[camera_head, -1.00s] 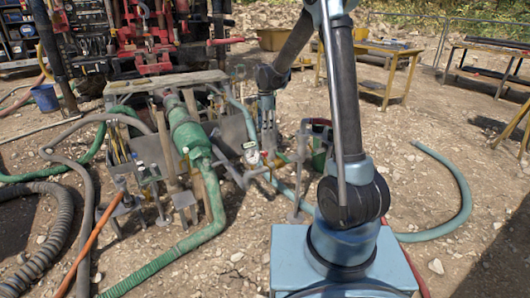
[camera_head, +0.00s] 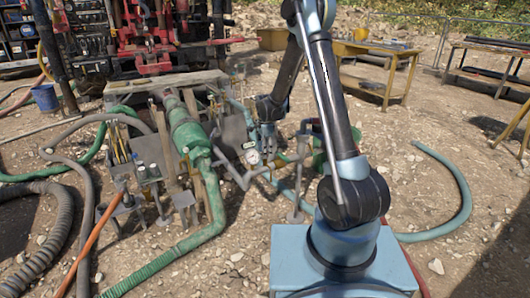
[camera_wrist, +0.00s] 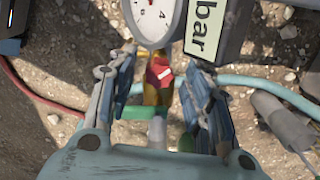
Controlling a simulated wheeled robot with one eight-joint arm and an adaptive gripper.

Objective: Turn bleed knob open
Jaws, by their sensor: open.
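My gripper (camera_wrist: 158,72) is open in the wrist view, with one blue-grey finger on each side of a small red part (camera_wrist: 160,70), which looks like the bleed knob. The red part sits between the fingers, on a yellowish fitting; I cannot tell whether either finger touches it. A round white pressure gauge (camera_wrist: 153,16) and a "bar" label (camera_wrist: 208,28) lie just beyond the fingertips. In the head view my gripper (camera_head: 269,141) is beside the gauge (camera_head: 253,158) on the pipework. The knob itself is not clear there.
The green cylinder (camera_head: 190,135) and grey pipes stand left of the gripper. A teal hose (camera_head: 455,185) curves over stony ground on the right. A red hose (camera_wrist: 30,92) and grey pipe (camera_wrist: 283,122) flank the fingers. A yellow table (camera_head: 372,85) stands behind.

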